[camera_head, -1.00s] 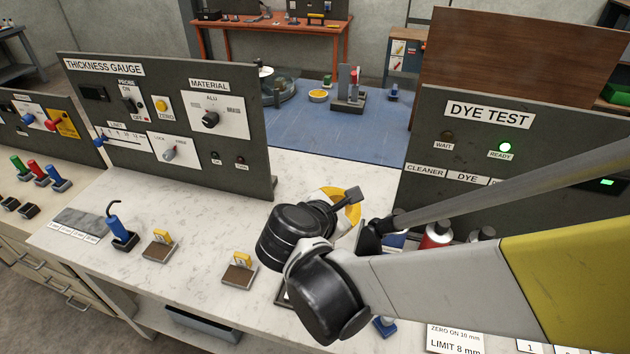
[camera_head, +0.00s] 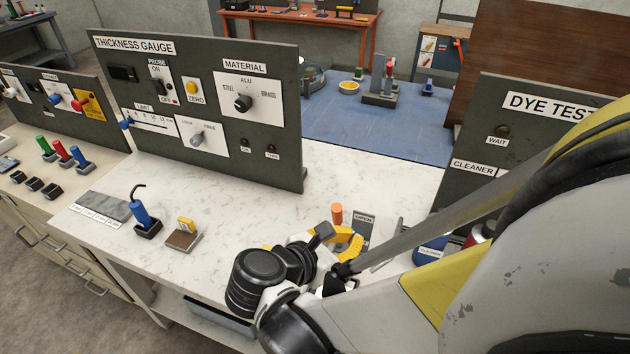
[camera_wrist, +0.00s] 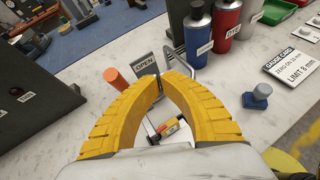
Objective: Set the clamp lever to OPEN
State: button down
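The clamp lever's orange cylindrical handle (camera_head: 337,213) stands up just beyond my gripper (camera_head: 348,244) in the head view. A grey plate marked OPEN (camera_head: 364,219) is to its right. In the wrist view the orange handle (camera_wrist: 115,78) is left of my gripper (camera_wrist: 159,85), outside the left finger, and the OPEN plate (camera_wrist: 146,66) is beyond the fingertips. My gripper's yellow fingers curve together and their tips meet or nearly meet, with nothing seen between them. I cannot tell whether the left finger touches the handle. The lever's lower part is hidden behind the fingers.
Blue (camera_wrist: 198,32) and red (camera_wrist: 227,17) bottles stand beyond the OPEN plate. A blue knobbed piece (camera_wrist: 258,96) and a gauge card (camera_wrist: 293,62) lie to the right. The thickness gauge panel (camera_head: 215,110) stands at the back left.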

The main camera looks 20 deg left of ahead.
aim_at(334, 223)
jog(key=w+a+f+n+y+b, duration=0.1)
jog(key=a, duration=0.1)
jog(key=w+a+f+n+y+b, duration=0.1)
jog(key=a, duration=0.1)
jog(key=w+a+f+n+t+b, duration=0.1)
jog(key=a+f, duration=0.1)
jog(key=shift+w+a+y+b, duration=0.2)
jog(key=shift+w+y+b, duration=0.15)
jog(key=shift+y, duration=0.05)
jog(key=shift+w+d+r, duration=0.15)
jog(key=shift+w+r, duration=0.15)
jog(key=shift+w, duration=0.3)
jog(key=shift+w+r+g+p, duration=0.3)
jog(key=shift+g+p, duration=0.1)
jog(key=shift+p, duration=0.15)
